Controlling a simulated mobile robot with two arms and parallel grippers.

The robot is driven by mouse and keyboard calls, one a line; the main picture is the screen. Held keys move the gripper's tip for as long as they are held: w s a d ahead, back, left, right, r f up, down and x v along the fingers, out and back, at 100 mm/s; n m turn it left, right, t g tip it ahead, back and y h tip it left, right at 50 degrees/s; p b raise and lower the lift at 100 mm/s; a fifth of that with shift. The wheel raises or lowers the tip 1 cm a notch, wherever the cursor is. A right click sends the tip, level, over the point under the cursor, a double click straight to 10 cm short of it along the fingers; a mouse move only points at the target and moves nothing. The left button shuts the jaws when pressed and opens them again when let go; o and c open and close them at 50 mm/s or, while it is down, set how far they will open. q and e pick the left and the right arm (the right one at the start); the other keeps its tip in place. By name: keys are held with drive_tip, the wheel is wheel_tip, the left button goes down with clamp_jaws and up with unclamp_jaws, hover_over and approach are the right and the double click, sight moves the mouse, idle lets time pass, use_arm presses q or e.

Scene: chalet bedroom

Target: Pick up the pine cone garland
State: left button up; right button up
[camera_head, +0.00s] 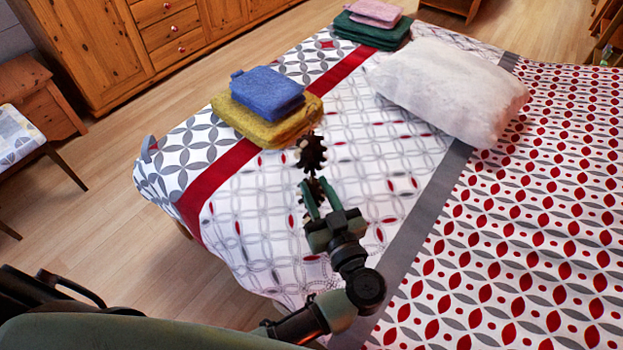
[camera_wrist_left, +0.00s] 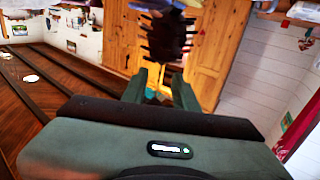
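The pine cone garland (camera_head: 310,153) is a short string of dark brown, spiky cones with pale tips. In the head view it shows at and beyond the fingertips of my left gripper (camera_head: 317,192), over the white patterned part of the bed. In the left wrist view the garland (camera_wrist_left: 168,36) stands out beyond the two fingers (camera_wrist_left: 160,88) against the wardrobe, with no bed surface behind it. The fingers stand a little apart with a cone between them and look closed on it. My right gripper is not in view.
The bed (camera_head: 520,230) carries a blue towel (camera_head: 268,90) on a yellow towel (camera_head: 262,125), a white pillow (camera_head: 450,90), and pink and green towels (camera_head: 372,32) at the far edge. A wooden wardrobe (camera_head: 90,45) stands beyond. Floor is open at the left.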

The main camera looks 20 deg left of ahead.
sight(311, 183)
use_arm(q)
drive_tip(key=x, duration=0.3)
drive_tip(key=shift+w+a+r, duration=0.1)
drive_tip(key=shift+w+a, duration=0.05)
drive_tip(key=shift+w, duration=0.05)
drive_tip(key=shift+c, duration=0.3)
clamp_jaws()
idle(1.0)
